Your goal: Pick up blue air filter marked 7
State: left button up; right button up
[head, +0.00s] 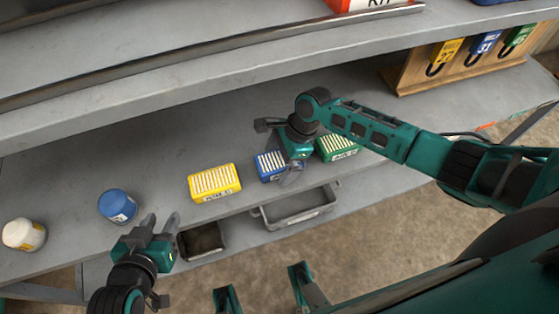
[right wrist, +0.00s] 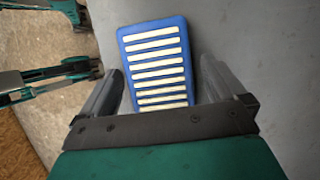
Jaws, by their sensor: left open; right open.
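The blue air filter (head: 266,163) with pale ribs lies flat on the grey shelf, between a yellow filter (head: 214,182) and a green filter (head: 336,147). Its marking is hidden in both views. My right gripper (head: 290,180) is above it and covers part of it in the head view. In the right wrist view the blue filter (right wrist: 156,65) lies between and beyond the two open fingers of my right gripper (right wrist: 160,95), slightly tilted. I cannot tell whether they touch it. My left gripper (head: 162,224) is open and empty near the shelf's front edge, left of the filters.
A blue-lidded jar (head: 117,206) and a white jar (head: 23,234) stand on the shelf at left. A wooden rack (head: 410,75) with padlocks stands at the back right. An upper shelf (head: 200,90) overhangs behind.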

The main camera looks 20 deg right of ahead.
jog(key=shift+c, duration=0.5)
jog(key=c, duration=1)
